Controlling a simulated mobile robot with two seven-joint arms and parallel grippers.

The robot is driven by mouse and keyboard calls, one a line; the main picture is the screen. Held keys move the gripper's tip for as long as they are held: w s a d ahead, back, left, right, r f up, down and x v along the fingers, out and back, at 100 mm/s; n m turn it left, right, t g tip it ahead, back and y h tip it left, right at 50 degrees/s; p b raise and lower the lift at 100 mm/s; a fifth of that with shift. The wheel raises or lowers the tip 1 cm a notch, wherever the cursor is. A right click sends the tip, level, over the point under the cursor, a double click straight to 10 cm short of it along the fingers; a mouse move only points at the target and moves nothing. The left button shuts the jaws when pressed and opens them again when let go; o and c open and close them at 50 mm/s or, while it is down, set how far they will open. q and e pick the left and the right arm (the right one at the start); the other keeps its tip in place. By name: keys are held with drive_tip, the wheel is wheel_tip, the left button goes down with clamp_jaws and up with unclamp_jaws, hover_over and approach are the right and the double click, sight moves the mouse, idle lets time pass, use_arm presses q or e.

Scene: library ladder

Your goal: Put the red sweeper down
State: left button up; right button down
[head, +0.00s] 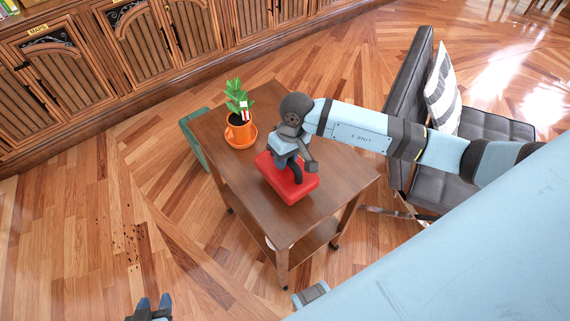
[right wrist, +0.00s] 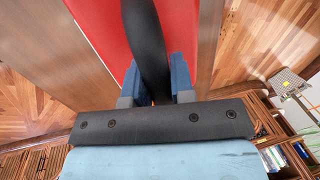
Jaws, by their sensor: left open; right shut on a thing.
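The red sweeper (head: 291,190), a flat red body with a dark handle, is at the near right part of the brown wooden cart's top (head: 328,185). It lies flat on the top or just above it; I cannot tell which. My right gripper (head: 292,163) comes down over it and is shut on the handle. In the right wrist view the dark handle (right wrist: 148,45) runs between the blue fingers (right wrist: 155,82), with the red body (right wrist: 100,25) beyond. My left gripper (head: 152,308) is open and empty, low over the floor at the bottom edge.
An orange pot (head: 240,132) with a green plant stands on a saucer at the cart top's far left. A green thing (head: 194,140) is beside the cart's left edge. A dark chair (head: 470,150) stands right. Dark crumbs (head: 131,245) lie on the open floor left.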

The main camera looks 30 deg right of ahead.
wheel_tip(320, 180, down, 3)
drive_tip(key=shift+f, duration=0.2)
drive_tip(key=shift+f, duration=0.1)
drive_tip(key=shift+f, duration=0.15)
drive_tip(key=c, duration=1)
unclamp_jaws()
